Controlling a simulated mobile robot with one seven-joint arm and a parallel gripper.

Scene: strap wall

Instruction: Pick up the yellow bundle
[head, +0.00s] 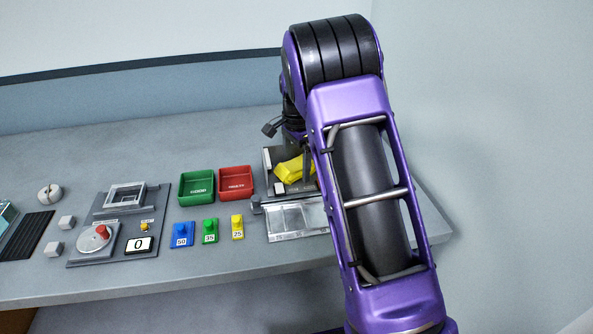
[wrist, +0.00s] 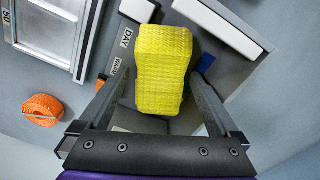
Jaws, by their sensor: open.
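The yellow bundle (wrist: 163,62) is a woven block, narrower in the middle, between the two fingers of my gripper (wrist: 160,82) in the wrist view. The fingers are open, one on each side of it. I cannot tell whether either finger touches it. In the head view the yellow bundle (head: 289,170) lies in a dark grey tray (head: 268,160) at the bench's right part, partly covered by my arm. My gripper is mostly hidden there behind my own arm.
White blocks (wrist: 220,26) and a blue piece (wrist: 205,62) lie close around the bundle. An orange coil (wrist: 42,110) lies to the left. A green bin (head: 197,187) and a red bin (head: 235,183) stand left of the tray. A clear-topped frame (head: 297,219) sits in front.

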